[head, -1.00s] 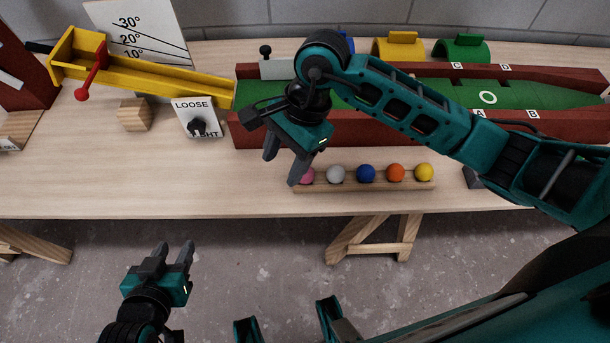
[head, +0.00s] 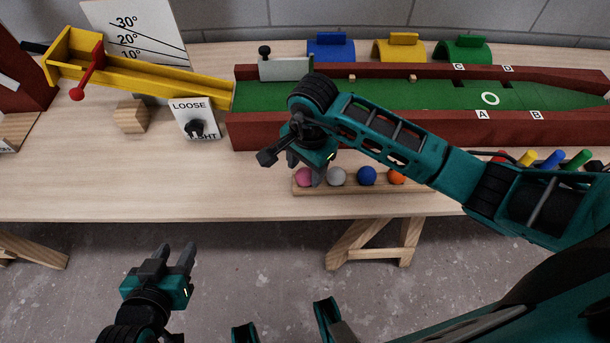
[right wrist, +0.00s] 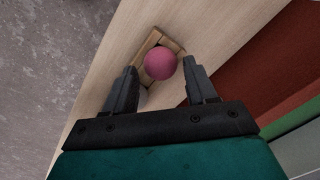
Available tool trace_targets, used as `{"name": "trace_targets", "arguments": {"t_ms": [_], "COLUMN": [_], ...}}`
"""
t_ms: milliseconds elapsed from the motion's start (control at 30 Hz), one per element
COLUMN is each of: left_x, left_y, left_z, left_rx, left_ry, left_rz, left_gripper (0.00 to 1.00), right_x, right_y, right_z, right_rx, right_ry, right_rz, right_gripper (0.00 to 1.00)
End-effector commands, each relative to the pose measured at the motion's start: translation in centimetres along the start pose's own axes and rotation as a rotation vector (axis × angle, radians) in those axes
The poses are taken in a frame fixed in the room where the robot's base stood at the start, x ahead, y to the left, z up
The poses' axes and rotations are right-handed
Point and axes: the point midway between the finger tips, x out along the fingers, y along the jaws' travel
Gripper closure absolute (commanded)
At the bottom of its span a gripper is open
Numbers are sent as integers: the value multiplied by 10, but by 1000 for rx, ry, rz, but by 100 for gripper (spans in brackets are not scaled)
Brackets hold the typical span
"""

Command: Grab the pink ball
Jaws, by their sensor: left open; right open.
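The pink ball (head: 304,177) sits at the left end of a wooden rack (head: 345,188) near the table's front edge. In the right wrist view the pink ball (right wrist: 160,63) lies just ahead of and between the open fingertips of my right gripper (right wrist: 161,80). Nothing is between the fingers' grip. In the head view my right gripper (head: 305,172) points down over the rack's left end, partly in front of the balls. My left gripper (head: 178,254) is open and empty, low in front of the table.
A grey ball (head: 337,177), a blue ball (head: 367,175) and an orange ball (head: 396,176) share the rack. Behind stands a green lane with red walls (head: 360,128). A LOOSE/TIGHT knob panel (head: 196,119) and wooden block (head: 132,116) stand left. The table's front left is clear.

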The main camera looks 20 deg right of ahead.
Motion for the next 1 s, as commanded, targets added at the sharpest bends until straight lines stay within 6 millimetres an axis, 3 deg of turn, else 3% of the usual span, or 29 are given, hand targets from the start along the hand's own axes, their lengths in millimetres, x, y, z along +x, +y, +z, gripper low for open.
{"name": "trace_targets", "arguments": {"t_ms": [133,433,867,1000], "left_x": [3,3,3,3], "left_y": [0,1,1,1], "left_z": [2,-2,-2,-1], "left_rx": [1,2,1,1], "left_ry": [0,7,7,5], "left_rz": [3,4,4,4], "left_gripper": [57,57,57,57], "right_x": [20,23,23,23], "right_y": [0,0,0,0], "right_z": [1,0,0,0], "right_rx": [1,-1,0,0], "right_ry": [-2,0,0,0], "right_rz": [1,-2,-1,-1], "right_gripper": [44,45,86,86]}}
